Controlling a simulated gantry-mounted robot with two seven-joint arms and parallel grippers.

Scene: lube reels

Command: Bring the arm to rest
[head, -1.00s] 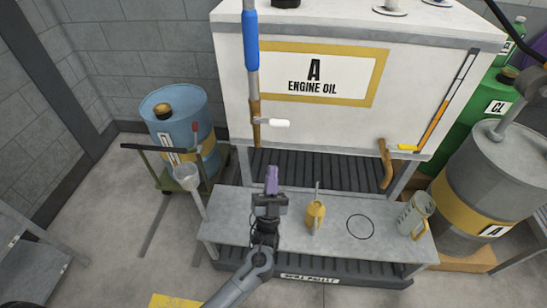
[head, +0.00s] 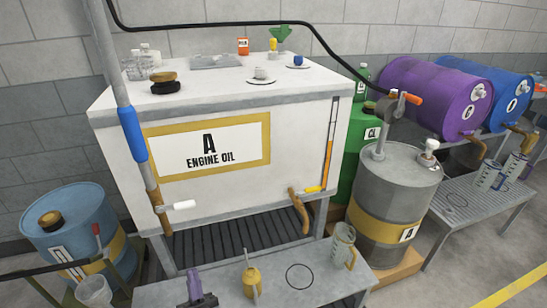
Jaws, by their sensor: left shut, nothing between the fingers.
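My left gripper (head: 195,284) shows at the bottom edge of the head view, its purple fingers pointing up and shut with nothing between them. It is in front of the white engine oil tank (head: 320,130), over the left part of the grey bench (head: 150,292). A yellow oil can (head: 251,279) stands on the bench to its right, apart from it. The rest of the left arm is cut off by the frame. My right gripper is not in view.
A clear jug (head: 342,245) stands at the bench's right end, past a drawn circle. A blue drum (head: 75,225) is at left. A grey drum (head: 395,185), a green container (head: 362,145), and purple (head: 440,95) and blue (head: 505,95) drums are at right. A black hose crosses above.

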